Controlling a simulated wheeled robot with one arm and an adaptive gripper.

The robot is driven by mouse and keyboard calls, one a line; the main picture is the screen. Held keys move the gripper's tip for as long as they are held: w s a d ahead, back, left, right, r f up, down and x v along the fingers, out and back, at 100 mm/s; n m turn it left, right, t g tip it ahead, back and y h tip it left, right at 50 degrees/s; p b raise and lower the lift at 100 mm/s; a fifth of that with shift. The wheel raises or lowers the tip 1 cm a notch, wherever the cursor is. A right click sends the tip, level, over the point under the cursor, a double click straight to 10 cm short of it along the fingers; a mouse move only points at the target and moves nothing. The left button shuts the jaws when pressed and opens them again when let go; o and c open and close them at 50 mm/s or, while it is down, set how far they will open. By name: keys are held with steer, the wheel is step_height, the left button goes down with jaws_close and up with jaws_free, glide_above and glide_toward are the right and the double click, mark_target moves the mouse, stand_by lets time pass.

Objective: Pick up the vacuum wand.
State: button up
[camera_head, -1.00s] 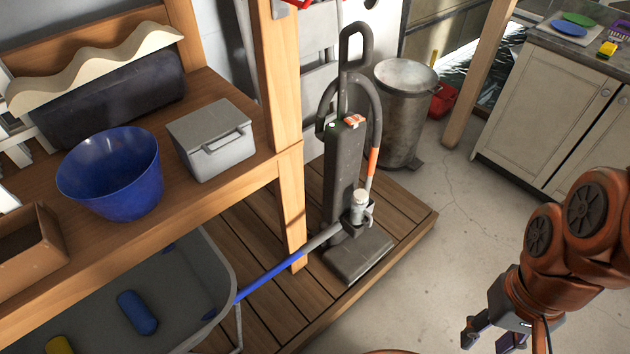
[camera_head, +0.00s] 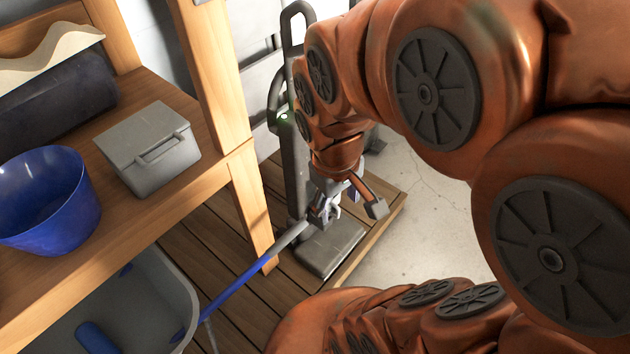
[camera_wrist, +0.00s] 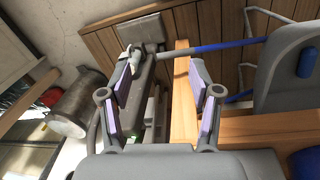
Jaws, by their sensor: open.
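The vacuum wand (camera_head: 245,282) is a tube, blue in its lower part and grey near the upright vacuum (camera_head: 330,250). It slants from the vacuum's front down to the grey tub. In the wrist view the wand (camera_wrist: 222,46) runs across beyond my fingertips. My gripper (camera_head: 328,208) is over the vacuum's front, close to the wand's grey upper end. In the wrist view my gripper (camera_wrist: 163,62) has its two fingers apart with nothing held between them. The vacuum's dark body (camera_wrist: 145,82) shows behind the left finger.
A wooden post (camera_head: 215,90) and shelf stand left of the vacuum, bearing a grey box (camera_head: 150,165) and blue bowl (camera_head: 45,200). The grey tub (camera_head: 165,265) is below. A metal bin (camera_wrist: 75,112) stands beside the vacuum. Concrete floor is clear at right.

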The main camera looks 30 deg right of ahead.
steer(key=w+d+f+n+t+h+b, duration=0.2)
steer(key=w+d+f+n+t+b, duration=0.3)
steer(key=w+d+b, duration=0.4)
steer(key=w+d+f+n+t+h+b, duration=0.25)
steer(key=w+d+f+n+b, duration=0.45)
steer(key=w+d, duration=0.45)
steer(key=w+d+f+n+t+h+b, duration=0.2)
steer(key=w+d+f+n+t+b, duration=0.2)
steer(key=w+d+n+b, duration=0.5)
steer(key=w+f+n+t+y+b, duration=0.25)
steer(key=f+n+y+b, duration=0.3)
steer(key=f+n, duration=0.3)
steer(key=w+f+n+t+y+b, duration=0.2)
steer(key=f+n+t+y+b, duration=0.15)
steer(key=f+n+b, duration=0.5)
steer(key=shift+m+y, duration=0.65)
steer(key=shift+m, duration=0.05)
steer(key=shift+w+a+f, duration=0.3)
steer(key=shift+w, duration=0.9)
steer(key=shift+w+a+f, duration=0.25)
steer(key=shift+w+f, duration=0.1)
steer(key=shift+w, duration=0.9)
steer(key=shift+w+a+f, duration=0.3)
steer(key=shift+w, duration=0.9)
